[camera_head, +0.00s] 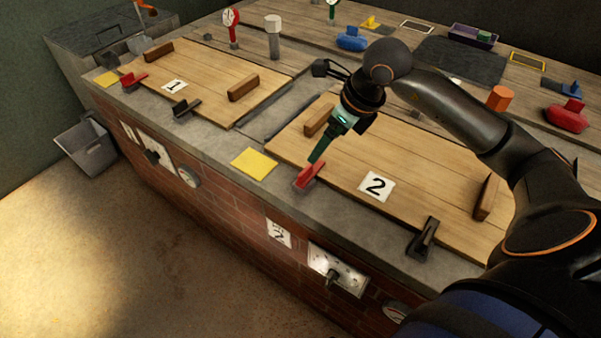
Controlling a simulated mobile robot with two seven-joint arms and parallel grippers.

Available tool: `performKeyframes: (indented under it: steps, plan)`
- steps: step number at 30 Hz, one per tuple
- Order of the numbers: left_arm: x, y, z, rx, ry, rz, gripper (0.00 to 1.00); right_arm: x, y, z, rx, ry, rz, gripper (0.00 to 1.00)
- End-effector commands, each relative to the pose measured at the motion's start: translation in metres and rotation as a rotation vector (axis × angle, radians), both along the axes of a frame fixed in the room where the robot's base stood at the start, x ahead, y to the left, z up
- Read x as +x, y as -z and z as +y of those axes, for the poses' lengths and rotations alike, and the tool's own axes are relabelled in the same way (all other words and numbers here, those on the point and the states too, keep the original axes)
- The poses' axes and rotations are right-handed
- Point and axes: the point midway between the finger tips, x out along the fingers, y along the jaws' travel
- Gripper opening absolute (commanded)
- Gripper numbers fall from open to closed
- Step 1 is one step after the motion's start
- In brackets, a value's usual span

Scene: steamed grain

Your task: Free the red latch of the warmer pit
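A red latch (309,176) sits at the front left edge of the wooden lid (410,173) marked 2. Another red latch (134,80) sits at the front left of the wooden lid (205,65) marked 1. My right gripper (316,156) points down over the red latch of lid 2, its tip at or just above it; contact is unclear. The fingers overlap from this angle, so their opening is hidden. Black latches sit at the front right of lid 1 (180,107) and lid 2 (422,238). My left gripper is out of view.
A yellow pad (254,164) lies left of the lid 2 latch. Wooden handles stand on both lids. A red-headed dial thermometer (231,19) and a blue object (351,39) stand behind.

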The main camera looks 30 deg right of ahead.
Motion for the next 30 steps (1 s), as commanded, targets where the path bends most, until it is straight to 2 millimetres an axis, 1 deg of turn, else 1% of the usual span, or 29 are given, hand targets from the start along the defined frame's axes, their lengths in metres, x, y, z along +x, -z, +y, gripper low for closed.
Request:
performKeyframes:
  steps: [5,12,13,15,16,18,22,30]
  plan:
    - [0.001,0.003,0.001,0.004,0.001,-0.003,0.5,0.008,0.024,0.005,0.005,-0.003,0.004,0.95]
    - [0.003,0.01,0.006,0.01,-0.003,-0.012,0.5,0.026,0.072,0.013,0.008,-0.003,0.004,0.95]
    - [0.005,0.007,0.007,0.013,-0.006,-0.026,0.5,0.028,0.077,0.014,0.008,-0.003,0.004,0.95]
    - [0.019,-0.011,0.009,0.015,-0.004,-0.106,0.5,0.032,0.088,0.016,0.006,-0.002,0.005,0.95]
    - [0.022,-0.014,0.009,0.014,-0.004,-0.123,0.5,0.034,0.092,0.017,0.007,-0.003,0.005,0.95]
    - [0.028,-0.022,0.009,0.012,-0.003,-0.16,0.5,0.037,0.1,0.017,0.007,-0.003,0.003,0.95]
    - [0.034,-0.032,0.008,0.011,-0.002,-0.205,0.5,0.041,0.109,0.019,0.005,-0.004,0.003,0.95]
    - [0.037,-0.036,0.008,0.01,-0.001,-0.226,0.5,0.042,0.113,0.019,0.005,-0.003,0.002,0.95]
